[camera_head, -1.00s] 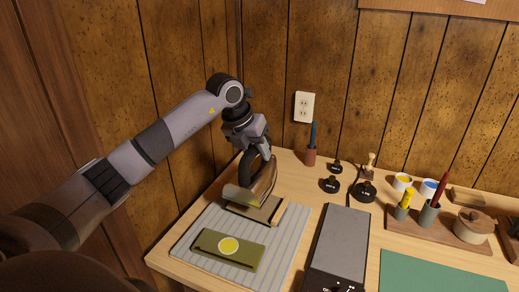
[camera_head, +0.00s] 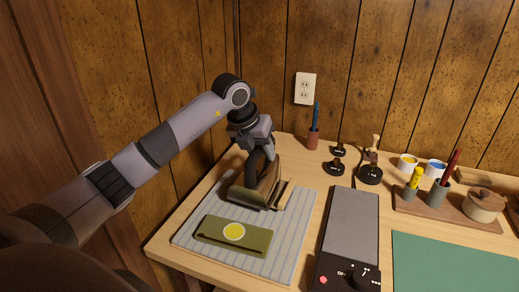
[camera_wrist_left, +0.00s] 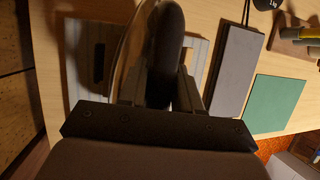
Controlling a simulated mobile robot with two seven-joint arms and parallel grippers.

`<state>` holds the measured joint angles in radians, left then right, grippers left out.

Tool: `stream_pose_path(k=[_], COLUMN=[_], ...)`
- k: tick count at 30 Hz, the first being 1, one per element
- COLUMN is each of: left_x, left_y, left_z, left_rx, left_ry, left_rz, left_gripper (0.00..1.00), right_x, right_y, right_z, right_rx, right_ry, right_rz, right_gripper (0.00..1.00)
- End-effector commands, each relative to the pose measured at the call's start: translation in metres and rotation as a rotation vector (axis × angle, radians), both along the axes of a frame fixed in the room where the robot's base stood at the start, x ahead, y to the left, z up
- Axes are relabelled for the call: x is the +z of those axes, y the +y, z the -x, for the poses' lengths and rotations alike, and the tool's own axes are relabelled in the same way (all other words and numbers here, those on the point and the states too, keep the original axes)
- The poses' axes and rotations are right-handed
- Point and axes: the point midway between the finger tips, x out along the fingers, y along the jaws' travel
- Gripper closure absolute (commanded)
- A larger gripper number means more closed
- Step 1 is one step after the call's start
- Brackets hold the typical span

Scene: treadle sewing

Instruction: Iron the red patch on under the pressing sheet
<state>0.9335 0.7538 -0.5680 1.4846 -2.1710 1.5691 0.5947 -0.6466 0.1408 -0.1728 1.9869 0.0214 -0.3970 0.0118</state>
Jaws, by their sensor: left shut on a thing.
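My left gripper (camera_head: 262,152) is shut on the dark handle of an iron (camera_head: 268,183), at the far end of a grey striped pad (camera_head: 287,247). The iron looks tilted; I cannot tell whether it touches the pad. In the left wrist view the dark handle (camera_wrist_left: 166,50) sits between the fingers, with the iron's shiny side at its left. A folded olive cloth piece (camera_head: 262,240) with a round yellow patch (camera_head: 234,232) lies on the pad, nearer than the iron. I see no red patch, and I cannot make out a pressing sheet. My right gripper is out of view.
A grey box with knobs (camera_head: 352,222) stands right of the pad, beside a green mat (camera_head: 450,265). Behind are a cup with a blue tool (camera_head: 313,138), black stamps (camera_head: 335,167) and a wooden tray (camera_head: 420,207) of pots. A panelled wall closes the back.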

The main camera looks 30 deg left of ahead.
Motion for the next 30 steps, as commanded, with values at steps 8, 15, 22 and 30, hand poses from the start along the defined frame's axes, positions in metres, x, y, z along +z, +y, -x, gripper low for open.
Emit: stream_pose_path(k=[8,15,22,30], left_x=[0.0043,0.0041,0.0014,-0.0022], left_y=[0.0,0.0,0.0002,0.0002], left_z=[-0.0012,-0.0012,-0.0012,-0.0011], left_rx=[0.0,0.0,0.0,0.0], left_ry=[-0.01,-0.01,-0.01,-0.009], left_rz=[0.002,0.002,0.002,0.002], left_gripper=[1.0,1.0,1.0,1.0], right_x=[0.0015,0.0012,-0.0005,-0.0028], right_y=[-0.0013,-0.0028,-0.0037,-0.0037], right_z=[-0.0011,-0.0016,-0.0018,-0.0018], right_rx=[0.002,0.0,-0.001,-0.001], right_ry=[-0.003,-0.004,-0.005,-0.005], right_rz=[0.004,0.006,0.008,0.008], right_gripper=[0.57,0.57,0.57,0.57])
